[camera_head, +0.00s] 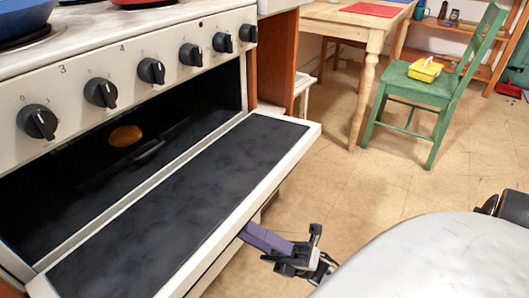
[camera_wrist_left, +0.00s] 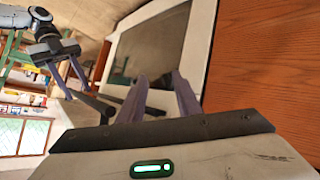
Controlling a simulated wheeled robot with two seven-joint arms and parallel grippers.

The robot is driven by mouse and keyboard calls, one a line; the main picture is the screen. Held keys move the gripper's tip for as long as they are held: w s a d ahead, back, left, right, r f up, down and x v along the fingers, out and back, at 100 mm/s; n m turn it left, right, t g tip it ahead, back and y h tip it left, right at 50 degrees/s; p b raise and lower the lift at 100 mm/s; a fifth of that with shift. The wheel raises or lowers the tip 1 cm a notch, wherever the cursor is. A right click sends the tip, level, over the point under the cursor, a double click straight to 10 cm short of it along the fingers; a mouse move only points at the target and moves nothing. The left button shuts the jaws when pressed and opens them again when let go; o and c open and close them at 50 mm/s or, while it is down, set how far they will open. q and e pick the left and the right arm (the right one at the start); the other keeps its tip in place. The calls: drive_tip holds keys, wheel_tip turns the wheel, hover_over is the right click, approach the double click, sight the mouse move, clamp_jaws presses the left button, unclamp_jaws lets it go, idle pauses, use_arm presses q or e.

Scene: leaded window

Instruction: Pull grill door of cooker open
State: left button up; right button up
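The cooker (camera_head: 120,48) has its grill door (camera_head: 180,205) folded down and open in the head view, with a black inner face and a pale rim. The dark grill compartment (camera_head: 60,190) shows behind it. My right gripper (camera_head: 248,233) has its purple fingers close to the door's front edge; contact cannot be told. It also shows at the upper left of the left wrist view (camera_wrist_left: 77,90), its fingers apart. My left gripper (camera_wrist_left: 160,82) shows only in its wrist view, fingers apart, before a pale-framed dark panel (camera_wrist_left: 150,45).
Several black knobs (camera_head: 152,71) line the cooker front. A wooden table (camera_head: 345,25) and a green chair (camera_head: 435,90) with a yellow box (camera_head: 425,69) stand behind at the right. The tiled floor (camera_head: 400,170) between is clear. Brown wood (camera_wrist_left: 265,70) fills the wrist view's right side.

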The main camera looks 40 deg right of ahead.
drive_tip(key=v, duration=0.7)
drive_tip(key=shift+f, duration=0.15)
drive_tip(key=shift+s+d, duration=0.1)
